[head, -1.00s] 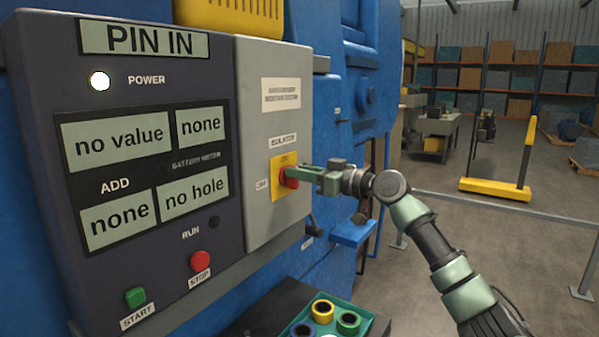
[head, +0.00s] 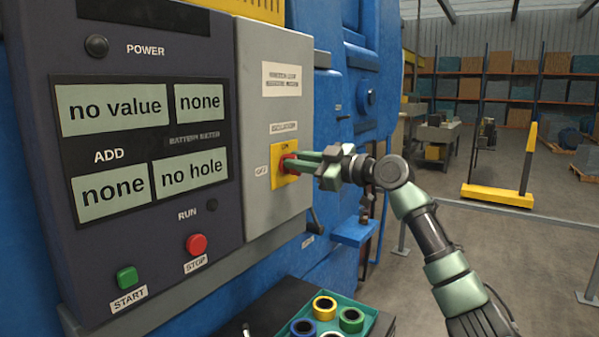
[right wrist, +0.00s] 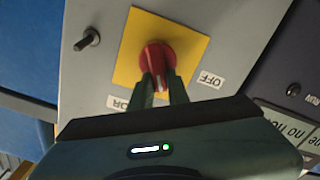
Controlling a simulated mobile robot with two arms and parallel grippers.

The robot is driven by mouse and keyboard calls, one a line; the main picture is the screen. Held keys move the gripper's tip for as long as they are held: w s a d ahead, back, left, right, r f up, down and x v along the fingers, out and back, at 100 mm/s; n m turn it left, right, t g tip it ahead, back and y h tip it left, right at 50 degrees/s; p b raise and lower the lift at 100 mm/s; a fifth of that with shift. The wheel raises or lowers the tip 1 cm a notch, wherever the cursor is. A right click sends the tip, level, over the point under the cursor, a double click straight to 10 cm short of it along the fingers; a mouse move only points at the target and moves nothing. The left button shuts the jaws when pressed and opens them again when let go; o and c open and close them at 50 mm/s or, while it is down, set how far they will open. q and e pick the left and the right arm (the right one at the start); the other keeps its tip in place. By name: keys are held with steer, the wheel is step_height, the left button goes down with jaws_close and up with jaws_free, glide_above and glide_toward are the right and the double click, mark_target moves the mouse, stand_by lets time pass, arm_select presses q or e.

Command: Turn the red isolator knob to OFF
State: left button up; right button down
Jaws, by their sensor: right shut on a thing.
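The red isolator knob (head: 286,164) sits on a yellow plate (head: 281,179) on the grey side panel of the machine. An OFF label (head: 262,171) is left of the plate, and ON is at its top. My right gripper (head: 297,162) is shut on the knob, coming in from the right. In the right wrist view the fingers are on the lower part of the red knob (right wrist: 163,58), and the OFF label (right wrist: 210,80) is to the right. The fingers partly hide the knob, so I cannot tell which mark it points to. The power lamp (head: 96,46) is dark. My left gripper is not in view.
A display panel with a green START button (head: 126,278) and red STOP button (head: 196,244) is left of the knob. A tray (head: 368,318) of coloured rings is below. A black lever (right wrist: 88,39) stands out from the grey panel near the plate.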

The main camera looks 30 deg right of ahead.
steer(key=n+b, duration=0.1)
steer(key=n, duration=0.3)
steer(key=f+n+b, duration=0.1)
steer(key=n+b, duration=0.1)
steer(key=n, duration=0.2)
steer(key=n+b, duration=0.2)
steer(key=n, duration=0.2)
steer(key=shift+s+a+f, duration=0.15)
steer(key=shift+a+f, duration=0.1)
steer(key=shift+a, duration=0.15)
steer(key=c, duration=1.4)
jaws_free()
steer(key=shift+o, duration=0.2)
